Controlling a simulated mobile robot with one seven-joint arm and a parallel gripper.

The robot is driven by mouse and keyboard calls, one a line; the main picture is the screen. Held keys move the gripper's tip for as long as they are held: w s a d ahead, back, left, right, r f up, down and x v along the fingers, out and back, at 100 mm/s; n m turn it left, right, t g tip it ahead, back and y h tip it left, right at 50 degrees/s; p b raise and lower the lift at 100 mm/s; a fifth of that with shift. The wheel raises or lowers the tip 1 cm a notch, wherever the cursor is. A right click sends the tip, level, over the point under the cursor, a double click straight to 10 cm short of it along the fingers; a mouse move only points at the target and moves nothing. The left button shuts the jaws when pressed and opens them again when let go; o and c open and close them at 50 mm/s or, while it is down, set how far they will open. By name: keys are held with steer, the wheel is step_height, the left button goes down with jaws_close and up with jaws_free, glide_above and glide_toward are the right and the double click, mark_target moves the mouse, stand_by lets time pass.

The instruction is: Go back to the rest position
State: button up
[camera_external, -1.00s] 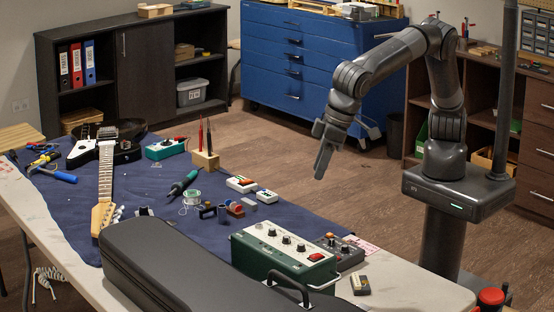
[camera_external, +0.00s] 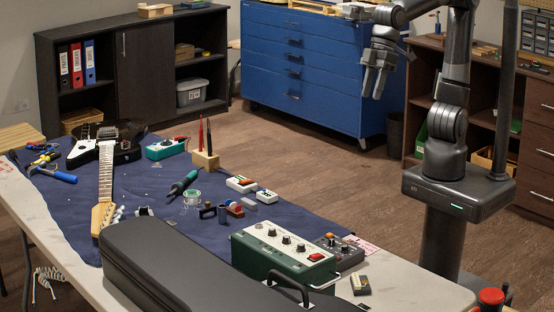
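My gripper (camera_external: 375,82) hangs pointing down in the upper right of the view, in front of the blue drawer cabinet (camera_external: 310,62). It is well above and behind the table and touches nothing that I can see. Its two fingers show a narrow gap between them, and nothing is held there. My arm is folded up, with its upper links partly cut off by the top edge of the picture.
The table with a blue mat (camera_external: 150,205) holds a guitar (camera_external: 107,165), a black case (camera_external: 190,265), a green control box (camera_external: 283,255) and several small tools. A dark shelf unit (camera_external: 145,70) stands behind. Open floor lies between table and cabinets.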

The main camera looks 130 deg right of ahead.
steer(key=s+f+n+t, duration=0.1)
steer(key=s+f+n, duration=0.2)
steer(key=s, duration=1.2)
step_height(320, 180, down, 3)
steer(key=shift+d+h, duration=0.25)
steer(key=shift+h, duration=0.05)
steer(key=shift+s, duration=0.1)
